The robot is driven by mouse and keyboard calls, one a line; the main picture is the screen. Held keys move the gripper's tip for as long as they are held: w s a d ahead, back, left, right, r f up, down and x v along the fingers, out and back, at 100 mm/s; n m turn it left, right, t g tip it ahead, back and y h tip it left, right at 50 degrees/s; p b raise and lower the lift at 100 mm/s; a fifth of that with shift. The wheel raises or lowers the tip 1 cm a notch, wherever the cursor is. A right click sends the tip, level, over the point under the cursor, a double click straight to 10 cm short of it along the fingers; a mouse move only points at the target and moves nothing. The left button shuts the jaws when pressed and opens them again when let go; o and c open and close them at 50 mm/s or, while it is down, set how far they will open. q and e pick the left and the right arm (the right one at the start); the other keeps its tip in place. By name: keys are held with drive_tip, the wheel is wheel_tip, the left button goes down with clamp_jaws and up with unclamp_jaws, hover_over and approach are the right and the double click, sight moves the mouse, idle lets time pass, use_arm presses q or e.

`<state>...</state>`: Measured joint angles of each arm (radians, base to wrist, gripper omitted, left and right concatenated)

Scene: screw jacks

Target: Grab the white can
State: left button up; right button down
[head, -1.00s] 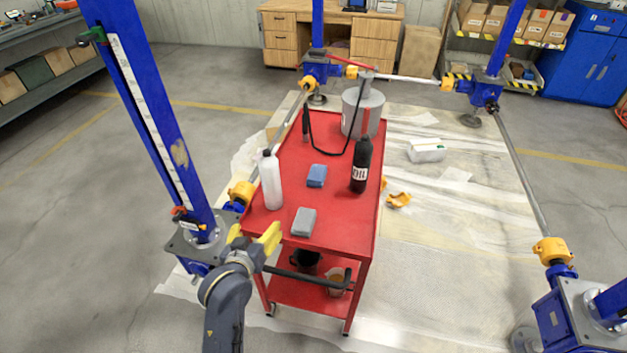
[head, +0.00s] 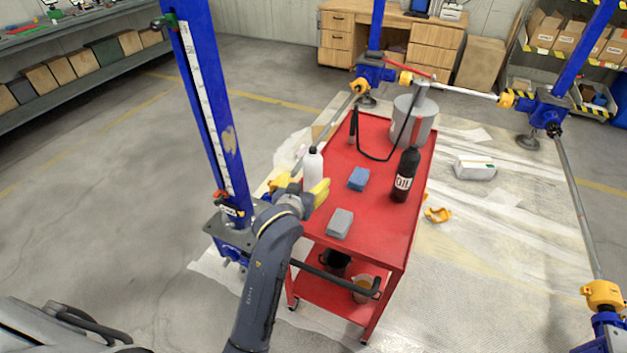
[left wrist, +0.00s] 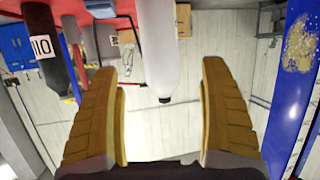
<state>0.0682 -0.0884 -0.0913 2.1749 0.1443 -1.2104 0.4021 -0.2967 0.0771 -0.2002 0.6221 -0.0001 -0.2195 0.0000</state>
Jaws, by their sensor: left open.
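The white can (head: 312,165) looks like a tall white bottle with a dark tip. It stands upright on the near left part of the red cart's top. It also shows in the left wrist view (left wrist: 156,45), upside down, between the fingers and beyond them. My left gripper (head: 301,188) has yellow fingers spread apart and empty. It is just on the near side of the can, and its fingers hide the can's lower part in the head view. The left wrist view shows both fingers (left wrist: 161,80) wide apart. My right gripper is not in view.
The red cart (head: 370,225) also holds a black bottle (head: 405,175), a blue block (head: 358,179), a grey block (head: 340,223) and a grey canister (head: 413,122) with a black hose. A blue post (head: 210,110) rises close to the left of my gripper.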

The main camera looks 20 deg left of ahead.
sight(313, 171)
use_arm(q)
drive_tip(key=shift+x, duration=4.5)
drive_tip(key=c, duration=1.6)
drive_tip(key=shift+r, duration=0.1)
